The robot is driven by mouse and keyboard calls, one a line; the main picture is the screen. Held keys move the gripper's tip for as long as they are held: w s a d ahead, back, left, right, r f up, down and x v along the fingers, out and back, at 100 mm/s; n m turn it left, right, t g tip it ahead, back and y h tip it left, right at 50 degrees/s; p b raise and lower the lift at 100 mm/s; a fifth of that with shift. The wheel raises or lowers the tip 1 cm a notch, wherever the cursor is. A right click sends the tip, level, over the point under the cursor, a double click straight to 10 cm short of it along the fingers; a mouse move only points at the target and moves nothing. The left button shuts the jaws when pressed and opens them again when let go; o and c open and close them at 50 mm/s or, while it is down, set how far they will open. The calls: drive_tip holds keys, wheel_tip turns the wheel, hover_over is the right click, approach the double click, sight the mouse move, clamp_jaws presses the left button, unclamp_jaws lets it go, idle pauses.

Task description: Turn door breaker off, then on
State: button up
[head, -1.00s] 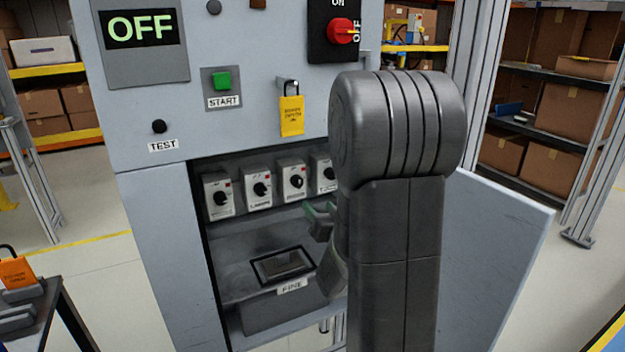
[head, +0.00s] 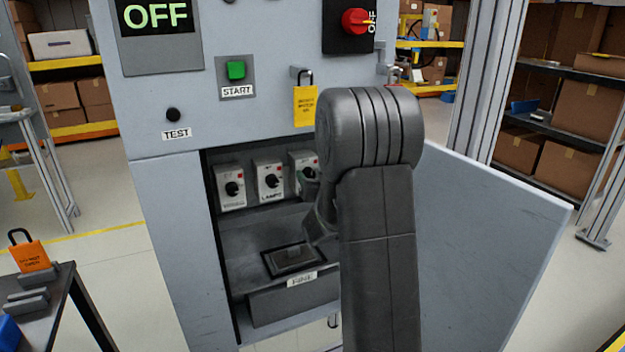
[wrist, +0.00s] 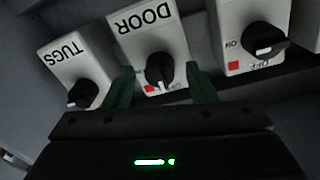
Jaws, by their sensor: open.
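The door breaker (wrist: 151,38), a pale box labelled DOOR, is in the middle of the wrist view, which shows it upside down. Its black knob (wrist: 159,70) has a white mark pointing down in that picture, near a red square; the position lettering is hard to read. My gripper (wrist: 163,88) is open, with one green finger on each side of this knob. I cannot tell whether they touch it. In the head view, my gripper (head: 307,180) is at the third breaker (head: 299,160), whose knob and label are partly hidden.
The TUGS breaker (wrist: 70,65) and another breaker (wrist: 252,30) flank the door breaker closely. The cabinet's open door (head: 490,230) stands to the right of my arm. A FINE-labelled compartment (head: 275,305) is below. The display (head: 156,15) reads OFF. A yellow tagged padlock (head: 305,106) hangs above.

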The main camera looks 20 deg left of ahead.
drive_tip(key=c, duration=1)
drive_tip(key=shift+m, duration=0.3)
drive_tip(key=m, duration=0.8)
drive_tip(key=shift+r, duration=0.1)
drive_tip(key=m+p, duration=0.2)
drive_tip(key=m, duration=0.3)
drive_tip(key=shift+g, duration=0.3)
drive_tip(key=shift+d+m+p, duration=0.1)
drive_tip(key=shift+m+p, duration=0.7)
drive_tip(key=shift+m, duration=1.1)
